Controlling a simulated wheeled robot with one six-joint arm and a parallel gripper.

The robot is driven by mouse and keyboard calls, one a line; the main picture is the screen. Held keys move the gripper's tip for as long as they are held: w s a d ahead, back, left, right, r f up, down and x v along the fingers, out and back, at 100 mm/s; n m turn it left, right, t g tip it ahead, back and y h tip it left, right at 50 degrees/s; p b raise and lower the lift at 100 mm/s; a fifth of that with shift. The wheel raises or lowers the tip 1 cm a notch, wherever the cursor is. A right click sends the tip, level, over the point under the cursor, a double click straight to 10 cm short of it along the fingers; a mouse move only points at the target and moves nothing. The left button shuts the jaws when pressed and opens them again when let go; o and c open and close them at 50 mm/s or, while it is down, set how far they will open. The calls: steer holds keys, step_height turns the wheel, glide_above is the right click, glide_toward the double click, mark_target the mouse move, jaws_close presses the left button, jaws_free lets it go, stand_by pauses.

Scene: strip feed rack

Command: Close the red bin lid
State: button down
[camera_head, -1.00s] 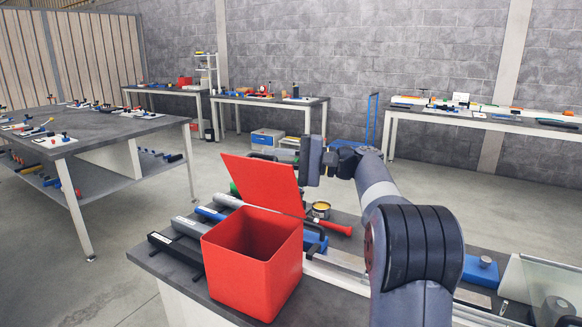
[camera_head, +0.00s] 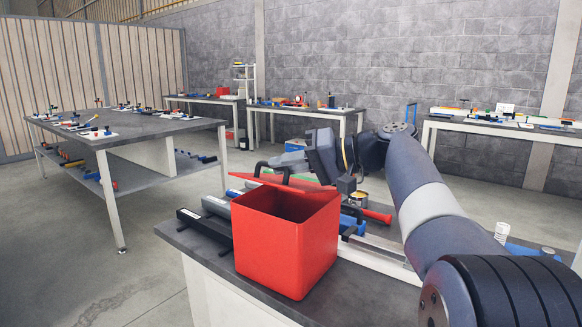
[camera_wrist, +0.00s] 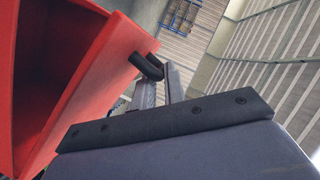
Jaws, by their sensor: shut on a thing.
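The red bin (camera_head: 285,245) stands upright at the near edge of the grey bench. Its red lid (camera_head: 308,186) is tilted low over the opening, with a gap still showing dark inside. My gripper (camera_head: 303,162) is at the lid, by its black handle (camera_head: 268,168). In the wrist view my gripper (camera_wrist: 163,85) is shut on the black handle (camera_wrist: 146,66), which sticks out from a red panel (camera_wrist: 112,62). A dark red hollow shows at the left there. The exact finger contact is partly hidden in the head view.
Black and grey bar-shaped items (camera_head: 205,228) lie left of the bin. A long table (camera_head: 150,125) stands apart at left, with open floor between.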

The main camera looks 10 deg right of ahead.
steer(key=shift+s+a+f+b, duration=0.15)
steer(key=shift+f+b, duration=0.2)
steer(key=shift+f, duration=0.2)
steer(key=shift+n, duration=0.3)
steer(key=c, duration=1.5)
jaws_free()
steer(key=p+v, duration=0.2)
steer(key=v, duration=0.9)
steer(key=shift+a+r, duration=0.1)
steer(key=shift+a, duration=0.05)
